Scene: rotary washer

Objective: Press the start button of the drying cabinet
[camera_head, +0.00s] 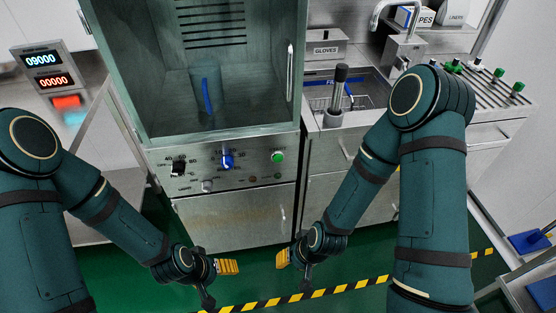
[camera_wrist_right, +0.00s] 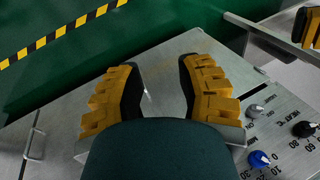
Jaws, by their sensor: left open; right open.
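The drying cabinet (camera_head: 140,70) stands in the middle of the head view. Its front panel (camera_head: 240,185) carries a round green button (camera_head: 277,157) at the right, a blue knob (camera_head: 226,160) in the middle, a black knob (camera_head: 178,166) at the left and a grey knob (camera_head: 207,186) below. My right gripper (camera_head: 283,258) is open and empty, below the panel and apart from the button. In the right wrist view its yellow fingers (camera_wrist_right: 160,88) are spread over a steel surface; the green button is not visible there. My left gripper (camera_head: 228,267) is open, low and left of it.
A sink counter (camera_head: 330,100) with a grey-handled tool (camera_head: 340,90) stands right of the cabinet. A display stand (camera_head: 45,65) is at the far left. The green floor (camera_head: 245,283) has a yellow-black stripe (camera_head: 320,291). My two grippers are close together.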

